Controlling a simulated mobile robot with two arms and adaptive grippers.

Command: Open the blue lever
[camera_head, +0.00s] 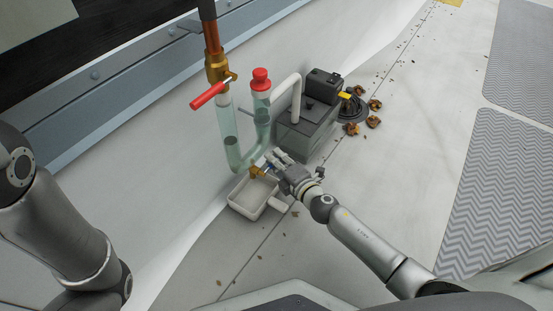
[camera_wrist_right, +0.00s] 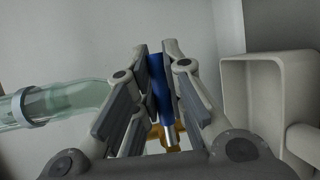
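The blue lever (camera_wrist_right: 158,85) stands between the two fingers of my right gripper (camera_wrist_right: 157,75) in the right wrist view, with the finger pads close against both its sides. Its metal stem runs down to a brass valve (camera_wrist_right: 166,132). In the head view only a small blue bit of the lever (camera_head: 268,167) shows beside the brass valve (camera_head: 257,171); my right gripper (camera_head: 276,163) covers most of it. The valve sits at the foot of the clear U-shaped pipe (camera_head: 240,158), above a white tray (camera_head: 240,196). My left arm shows at the left edge, its gripper outside the view.
A red-handled valve (camera_head: 208,96) and a red cap (camera_head: 261,79) are on the upper pipes. A grey pump box (camera_head: 306,130) stands just behind my right gripper. Dry leaves (camera_head: 373,121) lie by a drain (camera_head: 352,108). The floor at right is mostly clear.

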